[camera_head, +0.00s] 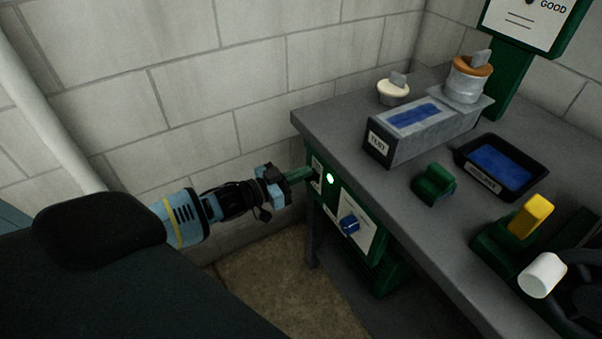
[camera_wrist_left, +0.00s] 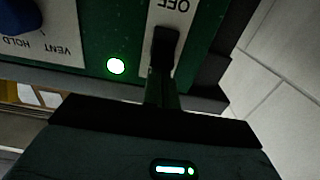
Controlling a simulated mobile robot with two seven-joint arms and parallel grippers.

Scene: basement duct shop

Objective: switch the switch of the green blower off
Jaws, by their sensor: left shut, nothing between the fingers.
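The green blower (camera_head: 372,262) is a green box with white plates under the bench edge. Its switch plate (camera_head: 317,171) is at the left end, beside a lit lamp (camera_head: 330,178). In the left wrist view the plate (camera_wrist_left: 186,22) appears upside down with OFF on it, next to the lit lamp (camera_wrist_left: 116,66). A dark block (camera_wrist_left: 165,46), apparently the switch lever, shows at the finger ends, and its exact position is hard to read. My left gripper (camera_head: 308,173) is shut and empty, its green fingers at the switch. I cannot tell whether they touch it.
A blue knob (camera_head: 349,223) is on the blower, right of the lamp. The grey bench (camera_head: 333,125) overhangs just above. On it are a TEST box (camera_head: 414,130), a black tray (camera_head: 463,160), a green block (camera_head: 434,185) and a yellow block (camera_head: 531,216). A block wall (camera_head: 215,90) stands behind.

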